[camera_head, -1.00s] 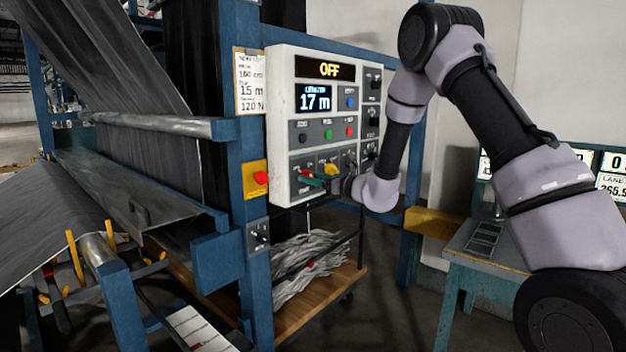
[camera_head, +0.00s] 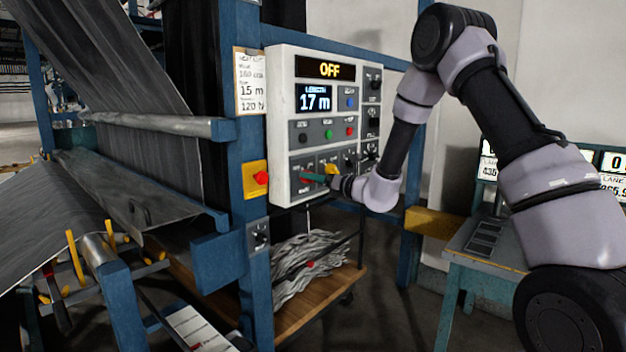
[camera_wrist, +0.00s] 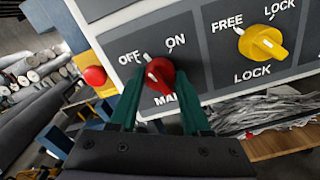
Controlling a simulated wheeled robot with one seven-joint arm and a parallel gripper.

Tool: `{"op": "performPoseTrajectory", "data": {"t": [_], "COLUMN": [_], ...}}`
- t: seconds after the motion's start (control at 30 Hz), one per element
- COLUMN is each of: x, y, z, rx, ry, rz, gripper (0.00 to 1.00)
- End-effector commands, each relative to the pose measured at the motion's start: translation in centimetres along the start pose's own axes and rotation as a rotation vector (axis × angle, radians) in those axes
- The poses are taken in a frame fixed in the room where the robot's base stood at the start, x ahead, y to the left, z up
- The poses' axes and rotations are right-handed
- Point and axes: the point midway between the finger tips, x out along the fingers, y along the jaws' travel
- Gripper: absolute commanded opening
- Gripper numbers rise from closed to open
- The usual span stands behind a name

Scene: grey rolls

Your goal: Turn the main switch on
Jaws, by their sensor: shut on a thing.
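The main switch is a red knob (camera_wrist: 160,76) with a white pointer line, on the grey panel above the partly hidden word MAIN. OFF is printed at its upper left and ON at its upper right; the pointer leans to the OFF side. My gripper (camera_wrist: 161,88) has its green fingers on either side of the knob and is shut on it. In the head view, my gripper (camera_head: 315,180) reaches the lower left of the white control box (camera_head: 282,125). The fingers partly hide the knob there.
A yellow FREE/LOCK knob (camera_wrist: 262,42) sits close right of the main switch. A red button on a yellow plate (camera_head: 257,178) is left of the box. Green, red and dark buttons lie above. A blue post (camera_head: 240,215) stands left; a table (camera_head: 490,255) stands right.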

Motion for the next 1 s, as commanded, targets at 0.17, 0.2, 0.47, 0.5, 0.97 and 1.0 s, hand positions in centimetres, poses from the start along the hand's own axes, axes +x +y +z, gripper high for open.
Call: {"op": "performPoseTrajectory", "data": {"t": [0.17, 0.2, 0.47, 0.5, 0.97, 1.0], "x": [-0.08, -0.08, -0.09, -0.10, -0.09, -0.09], "y": [-0.13, -0.12, -0.13, -0.16, -0.10, -0.10], "z": [-0.03, -0.04, -0.09, -0.09, -0.16, -0.17], "rx": [0.168, 0.206, 0.453, 0.491, 0.902, 0.931], "ry": [0.000, 0.000, 0.001, 0.001, 0.003, 0.003], "rz": [-0.002, -0.002, -0.002, -0.003, -0.003, -0.003], "gripper": [0.00, 0.00, 0.00, 0.00, 0.00, 0.00]}}
